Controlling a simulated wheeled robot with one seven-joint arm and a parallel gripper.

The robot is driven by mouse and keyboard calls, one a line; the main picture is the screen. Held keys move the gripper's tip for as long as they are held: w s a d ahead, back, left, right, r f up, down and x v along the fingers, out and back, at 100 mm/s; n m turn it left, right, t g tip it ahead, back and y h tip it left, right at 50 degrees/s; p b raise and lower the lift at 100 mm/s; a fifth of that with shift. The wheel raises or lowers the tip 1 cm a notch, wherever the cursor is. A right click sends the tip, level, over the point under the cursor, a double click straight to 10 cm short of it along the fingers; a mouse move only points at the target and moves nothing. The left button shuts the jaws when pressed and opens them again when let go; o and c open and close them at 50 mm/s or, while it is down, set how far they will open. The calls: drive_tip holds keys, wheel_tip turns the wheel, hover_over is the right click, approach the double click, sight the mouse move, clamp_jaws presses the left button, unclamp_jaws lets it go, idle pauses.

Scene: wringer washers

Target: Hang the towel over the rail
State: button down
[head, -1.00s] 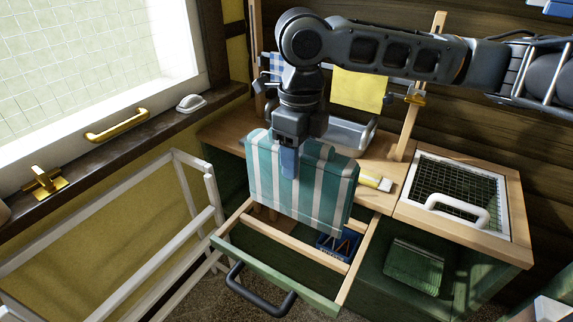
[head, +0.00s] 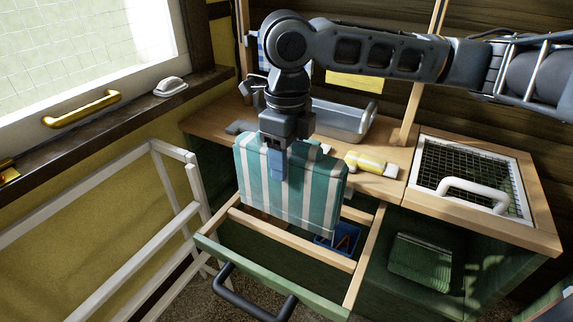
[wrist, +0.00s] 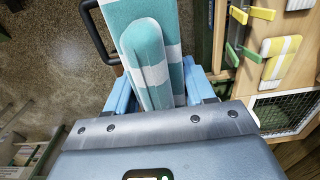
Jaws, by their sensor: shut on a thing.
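The towel (head: 290,190), teal with white stripes, hangs folded from my gripper (head: 277,165) above the open green drawer. In the wrist view the towel (wrist: 150,60) runs between the two blue fingers of my gripper (wrist: 160,85), which is shut on it. A white frame with rails (head: 130,165) stands on the left, under the window, apart from the towel. At the back, a yellow cloth (head: 355,81) and a blue checked cloth hang partly hidden behind my arm; whatever bears them is mostly hidden.
The open drawer (head: 235,258) with a black handle (head: 240,297) holds a blue box (head: 335,240). A metal tray (head: 345,118) and a yellow striped item (head: 366,162) are on the wooden counter. A mesh-topped basin (head: 470,180) is at the right. The windowsill is at the left.

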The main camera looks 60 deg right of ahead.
idle(0.4)
wheel_tip(320, 180, down, 6)
drive_tip(key=b, duration=0.4)
drive_tip(key=shift+b, duration=0.3)
idle(0.5)
drive_tip(key=shift+f+b, duration=0.3)
drive_tip(key=shift+f, duration=0.05)
idle(0.4)
drive_tip(key=shift+f+b, duration=0.95)
drive_tip(key=shift+f, duration=0.3)
drive_tip(key=shift+f+b, duration=2.55)
drive_tip(key=shift+f, duration=0.85)
